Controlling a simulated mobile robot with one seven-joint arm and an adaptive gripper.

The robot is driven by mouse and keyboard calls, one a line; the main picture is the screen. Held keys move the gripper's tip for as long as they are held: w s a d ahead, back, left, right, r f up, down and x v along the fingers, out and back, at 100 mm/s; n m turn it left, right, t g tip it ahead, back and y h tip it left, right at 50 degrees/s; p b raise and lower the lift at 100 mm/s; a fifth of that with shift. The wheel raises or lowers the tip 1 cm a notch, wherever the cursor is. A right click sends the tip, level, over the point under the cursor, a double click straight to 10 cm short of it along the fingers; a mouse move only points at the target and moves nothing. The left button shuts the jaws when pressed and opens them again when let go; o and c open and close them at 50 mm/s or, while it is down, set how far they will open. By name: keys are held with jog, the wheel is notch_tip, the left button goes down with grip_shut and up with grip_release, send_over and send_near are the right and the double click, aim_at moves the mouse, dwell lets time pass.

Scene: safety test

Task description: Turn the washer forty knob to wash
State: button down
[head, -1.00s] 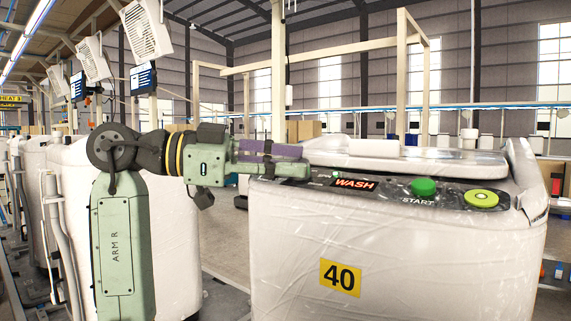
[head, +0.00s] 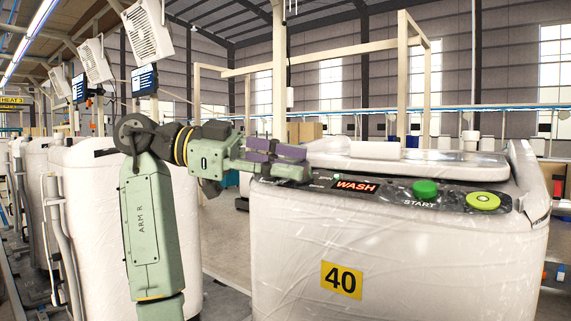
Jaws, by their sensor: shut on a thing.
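The white washer marked 40 (head: 342,280) stands at the right, wrapped in clear plastic. Its dark top panel has a red lit display (head: 356,187) reading WASH, a green START button (head: 426,189) and a yellow-green round button (head: 483,201). My gripper (head: 304,165) reaches in from the left with its fingertips at the left end of the panel. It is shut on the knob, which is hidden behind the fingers. Small panel lettering shows beside the fingertips, partly too small to read.
More white washers (head: 95,230) stand in a row at the left, with grey pipes. The washer's lid (head: 410,160) lies behind the panel. Screens (head: 144,80) hang at the upper left. Open floor (head: 225,240) shows between the machines.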

jog(key=c, duration=1.3)
grip_release()
jog(key=shift+w+a+r, duration=0.1)
jog(key=shift+a+r, duration=0.25)
jog(key=shift+a, duration=1.6)
jog(key=shift+w+a+r, duration=0.15)
jog(key=shift+a+r, duration=0.15)
jog(key=shift+a, duration=1.7)
jog(key=shift+w+a+r, duration=0.1)
jog(key=shift+a+r, duration=0.25)
jog(key=shift+a, duration=1.6)
